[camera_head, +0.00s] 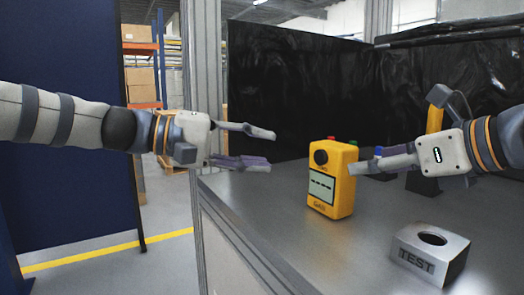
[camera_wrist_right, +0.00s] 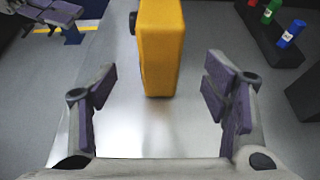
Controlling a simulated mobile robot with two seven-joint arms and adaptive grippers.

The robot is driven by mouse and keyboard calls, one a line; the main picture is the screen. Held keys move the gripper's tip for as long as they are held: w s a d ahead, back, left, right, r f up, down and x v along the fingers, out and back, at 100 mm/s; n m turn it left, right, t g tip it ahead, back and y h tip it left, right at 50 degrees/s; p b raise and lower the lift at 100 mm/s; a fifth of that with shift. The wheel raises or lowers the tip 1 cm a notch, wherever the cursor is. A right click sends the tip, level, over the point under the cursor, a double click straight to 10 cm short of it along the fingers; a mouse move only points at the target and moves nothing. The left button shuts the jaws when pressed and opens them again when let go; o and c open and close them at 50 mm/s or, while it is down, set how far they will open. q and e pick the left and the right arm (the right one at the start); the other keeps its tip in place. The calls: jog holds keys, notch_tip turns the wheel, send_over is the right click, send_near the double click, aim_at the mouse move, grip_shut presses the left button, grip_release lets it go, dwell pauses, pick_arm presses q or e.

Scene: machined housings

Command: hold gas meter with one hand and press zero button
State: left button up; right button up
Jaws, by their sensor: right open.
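In the right wrist view the meter (camera_wrist_right: 161,45) is ahead, in line with the gap between my right fingers. My right gripper (camera_head: 355,168) is open at the meter's right side; I cannot tell whether it touches. My left gripper (camera_head: 271,149) is open and empty, left of the meter and apart from it. I cannot make out a zero button.
A grey TEST block (camera_head: 428,268) with a round hole sits at the front right. Red, green and blue cylinders stand in a black rack (camera_wrist_right: 262,38) beyond the meter. The table (camera_head: 260,215) is clear to the meter's left. A black curtain (camera_head: 290,90) closes the back.

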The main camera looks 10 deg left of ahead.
aim_at(329, 173)
jog(key=x, duration=1.2)
pick_arm(q)
jog(key=shift+s+d, duration=0.15)
pick_arm(e)
jog(key=c, duration=1.5)
pick_arm(q)
jog(key=shift+f, duration=0.15)
jog(key=c, duration=0.4)
jog(key=f+m, duration=0.1)
jog(key=a+f+m+y, duration=0.1)
jog(key=f+m, duration=0.1)
jog(key=s+f+m, duration=0.1)
jog(key=shift+a+f+m+y, duration=0.3)
jog(key=shift+f+y, duration=0.1)
grip_shut()
notch_tip(329, 173, down, 4)
jog(key=s+a+m+t+y, duration=0.1)
jog(key=a+m+t+y, duration=0.15)
jog(key=m, duration=1.05)
jog(key=s+d+r+m+t+h, duration=0.2)
jog(key=r+m, duration=0.4)
jog(key=m, duration=0.8)
jog(key=s+h, duration=0.1)
jog(key=s, duration=0.1)
jog(key=shift+s+r+t+h, duration=0.3)
jog(key=shift+r+t+h, duration=0.05)
jog(key=shift+r, duration=0.05)
jog(key=shift+d, duration=0.1)
pick_arm(e)
jog(key=shift+f, duration=0.1)
